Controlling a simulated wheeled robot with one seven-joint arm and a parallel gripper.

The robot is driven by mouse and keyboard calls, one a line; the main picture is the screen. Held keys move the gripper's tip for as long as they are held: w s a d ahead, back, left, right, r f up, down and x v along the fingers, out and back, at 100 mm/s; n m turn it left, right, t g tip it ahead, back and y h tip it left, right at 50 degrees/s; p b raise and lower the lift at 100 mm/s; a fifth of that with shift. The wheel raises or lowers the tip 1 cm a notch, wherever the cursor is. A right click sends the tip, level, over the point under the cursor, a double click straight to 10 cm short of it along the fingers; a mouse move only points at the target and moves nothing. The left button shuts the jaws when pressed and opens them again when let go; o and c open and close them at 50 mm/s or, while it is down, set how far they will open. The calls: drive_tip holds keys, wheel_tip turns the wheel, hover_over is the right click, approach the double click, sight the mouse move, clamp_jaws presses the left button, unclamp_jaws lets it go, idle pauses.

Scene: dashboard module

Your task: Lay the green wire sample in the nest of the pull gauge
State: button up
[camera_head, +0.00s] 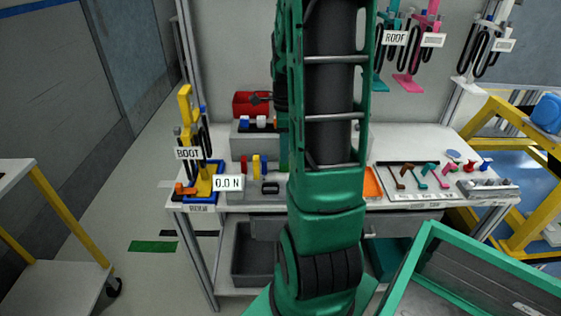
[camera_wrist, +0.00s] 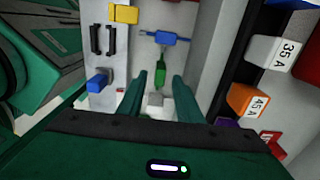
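In the wrist view a slim green piece, which looks like the green wire sample (camera_wrist: 160,76), lies between and just beyond my fingers, with gaps on both sides. My gripper (camera_wrist: 158,80) is open; no finger visibly touches the piece. A blue crosspiece (camera_wrist: 165,38) is at its far end and a small grey block (camera_wrist: 155,99) at its near end. In the head view my arm hides my gripper and the sample. A white "0.0 N" readout (camera_head: 228,183) stands at the left of the bench; I cannot make out the gauge's nest.
The wrist view shows fuses marked 35A (camera_wrist: 285,53) and 45A (camera_wrist: 249,101) at right. At left are a yellow block (camera_wrist: 124,14) and a blue block (camera_wrist: 98,82).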

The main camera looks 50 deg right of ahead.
wheel_tip(320, 180, up, 6)
drive_tip(key=shift+r, duration=0.15)
drive_tip(key=s+a+r+n, duration=0.2)
drive_tip(key=s+a+n, duration=1.2)
drive_tip(key=n, duration=0.7)
drive_tip(key=a, duration=0.3)
drive_tip(key=shift+w+f, duration=0.25)
drive_tip(key=shift+w, duration=0.45)
